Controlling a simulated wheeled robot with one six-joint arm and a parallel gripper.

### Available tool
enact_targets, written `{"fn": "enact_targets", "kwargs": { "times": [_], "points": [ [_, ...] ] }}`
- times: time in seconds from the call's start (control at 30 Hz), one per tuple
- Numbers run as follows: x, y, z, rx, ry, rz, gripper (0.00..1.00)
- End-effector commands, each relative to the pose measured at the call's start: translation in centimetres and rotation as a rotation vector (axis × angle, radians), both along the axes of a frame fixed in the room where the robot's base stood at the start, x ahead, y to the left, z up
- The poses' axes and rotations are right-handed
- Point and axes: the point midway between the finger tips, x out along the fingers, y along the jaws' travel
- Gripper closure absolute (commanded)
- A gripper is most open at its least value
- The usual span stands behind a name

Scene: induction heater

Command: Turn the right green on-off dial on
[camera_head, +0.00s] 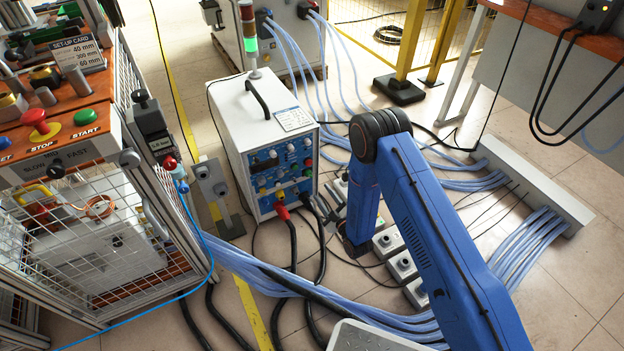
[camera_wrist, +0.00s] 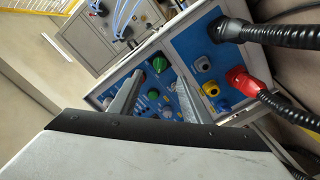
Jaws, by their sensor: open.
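The white heater box (camera_head: 232,118) stands on the floor with a blue control panel (camera_head: 268,190) on its front. A green dial (camera_head: 307,141) shows at the panel's upper right. In the wrist view the panel appears turned, and this right green dial (camera_wrist: 159,64) sits between and beyond my fingertips. Another green knob (camera_wrist: 154,94) shows lower between the fingers. My gripper (camera_wrist: 160,76) is open and empty, its two fingers pointing at the panel. I cannot tell whether a fingertip touches it.
A red plug (camera_wrist: 245,84) and a black plug (camera_wrist: 236,30) with thick cables stick out of the panel beside the fingers. Blue hoses (camera_head: 300,290) cross the floor. A caged workbench (camera_head: 95,235) stands at left, and grey socket boxes (camera_head: 402,265) lie near my arm.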

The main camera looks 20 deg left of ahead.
Motion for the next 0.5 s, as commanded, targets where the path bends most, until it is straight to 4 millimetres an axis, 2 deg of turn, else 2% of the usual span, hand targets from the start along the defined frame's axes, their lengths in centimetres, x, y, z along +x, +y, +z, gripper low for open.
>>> {"fn": "enact_targets", "kwargs": {
  "times": [0.3,0.5],
  "points": [
    [3.7,4.4,0.1,0.002,-0.001,0.001,0.57],
    [5.6,6.6,0.0,0.001,-0.001,0.001,0.57]
  ]
}}
